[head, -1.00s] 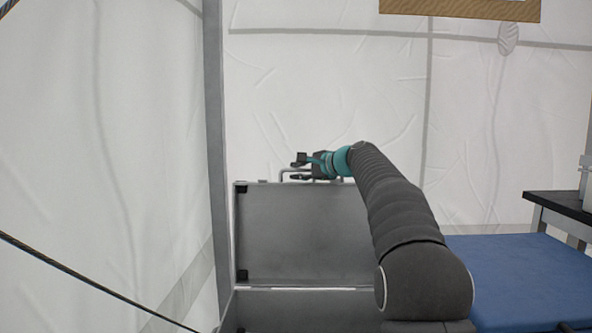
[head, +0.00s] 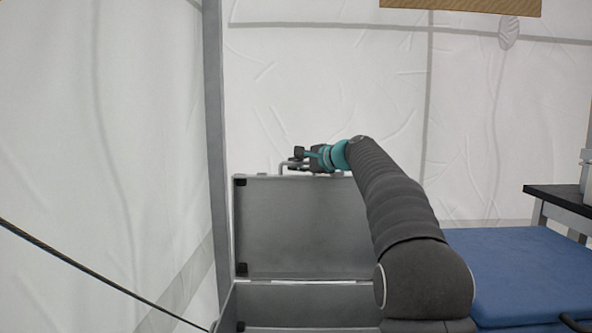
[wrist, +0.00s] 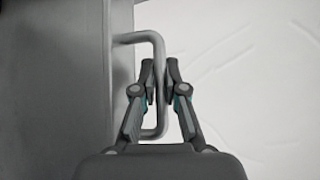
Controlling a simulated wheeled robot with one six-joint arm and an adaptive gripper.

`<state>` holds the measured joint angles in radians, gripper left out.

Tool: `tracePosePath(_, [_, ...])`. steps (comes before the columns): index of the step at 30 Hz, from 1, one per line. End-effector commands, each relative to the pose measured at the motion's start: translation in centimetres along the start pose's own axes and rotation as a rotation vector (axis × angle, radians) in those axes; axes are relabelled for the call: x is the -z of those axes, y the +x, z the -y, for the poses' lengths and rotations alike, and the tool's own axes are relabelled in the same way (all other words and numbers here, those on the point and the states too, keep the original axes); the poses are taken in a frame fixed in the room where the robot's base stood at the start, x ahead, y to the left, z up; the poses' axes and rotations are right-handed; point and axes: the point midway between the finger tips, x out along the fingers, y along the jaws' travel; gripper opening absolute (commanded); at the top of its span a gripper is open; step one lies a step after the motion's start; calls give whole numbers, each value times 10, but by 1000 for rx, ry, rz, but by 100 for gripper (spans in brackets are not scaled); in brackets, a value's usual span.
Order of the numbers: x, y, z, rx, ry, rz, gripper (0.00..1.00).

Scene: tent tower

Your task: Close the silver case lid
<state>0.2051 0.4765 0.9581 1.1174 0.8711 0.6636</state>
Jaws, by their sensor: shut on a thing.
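The silver case lid (head: 300,228) stands raised, with its grey inner face toward me in the head view. Its outer side fills the left of the wrist view (wrist: 55,90). The case body (head: 300,300) lies open below it, partly cut off at the bottom. A bar handle (wrist: 145,38) sticks out from the lid's top edge; it also shows in the head view (head: 283,168). My gripper (wrist: 161,72) is shut on this handle, with one finger on each side of the bar. In the head view my gripper (head: 297,159) is at the lid's top edge, and my arm hides the lid's right part.
A blue padded surface (head: 530,275) lies to the right, with a dark-topped table (head: 560,197) behind it. White tent walls and a grey pole (head: 213,150) stand close behind and left of the case. A dark rope (head: 95,275) crosses the lower left.

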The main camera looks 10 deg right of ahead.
Motion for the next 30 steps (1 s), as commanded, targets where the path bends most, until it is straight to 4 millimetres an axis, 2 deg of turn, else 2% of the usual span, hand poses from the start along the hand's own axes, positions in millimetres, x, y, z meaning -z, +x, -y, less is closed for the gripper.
tracePosePath(1, [-2,-3,-8,13,-11,1,0])
tracePosePath(10, [-20,-22,-9,68,-63,3,0])
tracePosePath(23, [-24,-26,-6,76,-71,2,0])
tracePosePath(24, [-24,-26,-6,76,-71,2,18])
tracePosePath(25, [-24,-26,-6,76,-71,2,23])
tracePosePath(30, [-24,-26,-6,76,-71,1,23])
